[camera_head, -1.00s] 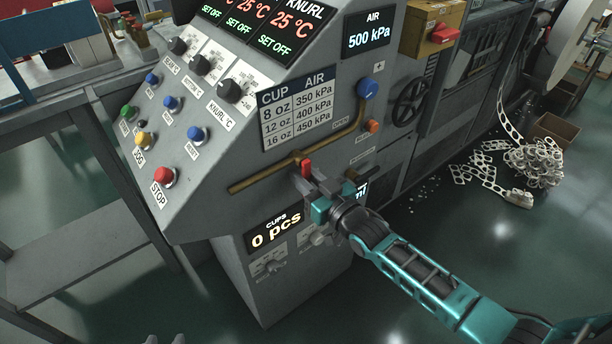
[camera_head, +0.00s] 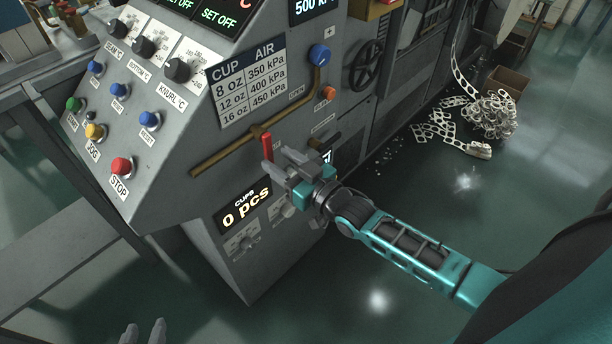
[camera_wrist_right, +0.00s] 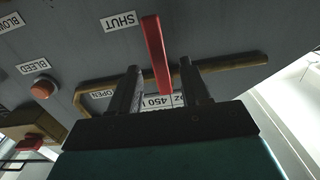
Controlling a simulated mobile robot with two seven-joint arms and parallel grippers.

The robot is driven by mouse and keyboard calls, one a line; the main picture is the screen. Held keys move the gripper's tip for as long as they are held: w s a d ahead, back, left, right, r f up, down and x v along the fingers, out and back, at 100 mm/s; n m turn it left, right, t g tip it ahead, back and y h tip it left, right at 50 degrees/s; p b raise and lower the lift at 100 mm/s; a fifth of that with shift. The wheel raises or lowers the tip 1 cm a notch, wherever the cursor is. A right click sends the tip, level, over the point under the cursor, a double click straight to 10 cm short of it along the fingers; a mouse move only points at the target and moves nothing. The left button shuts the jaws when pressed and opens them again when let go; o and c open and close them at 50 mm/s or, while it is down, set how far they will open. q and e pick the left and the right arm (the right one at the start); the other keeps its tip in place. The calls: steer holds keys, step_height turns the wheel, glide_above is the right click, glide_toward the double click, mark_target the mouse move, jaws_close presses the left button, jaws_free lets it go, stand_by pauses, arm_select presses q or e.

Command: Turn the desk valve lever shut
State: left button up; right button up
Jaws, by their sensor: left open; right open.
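My right gripper (camera_head: 279,163) is open just to the right of and below the lever. In the right wrist view the lever (camera_wrist_right: 155,50) lies across the pipe (camera_wrist_right: 235,66), and its lower end shows between the two open fingers (camera_wrist_right: 160,88); I cannot tell whether they touch it. A SHUT label (camera_wrist_right: 120,21) and an OPEN label (camera_wrist_right: 110,93) sit near it. My left gripper (camera_head: 143,333) is open at the bottom edge, far from the lever.
A blue knob (camera_head: 319,55) and an orange button (camera_head: 328,92) are on the panel right of the pressure table (camera_head: 252,85). A red STOP button (camera_head: 121,166) and other coloured buttons are at the left. Scrap (camera_head: 490,115) lies on the floor at the right.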

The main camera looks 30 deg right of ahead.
steer(key=v, duration=0.8)
steer(key=shift+s, duration=0.2)
steer(key=s+a+f+m+g+h, duration=0.1)
steer(key=s+a+f+g+h, duration=0.1)
steer(key=s+f+g+h, duration=0.2)
steer(key=s+f+g, duration=0.2)
steer(key=s+f, duration=0.2)
steer(key=s, duration=0.2)
steer(key=shift+s+a+f, duration=0.2)
steer(key=shift+a+f, duration=0.15)
steer(key=shift+f, duration=0.05)
stand_by(1.5)
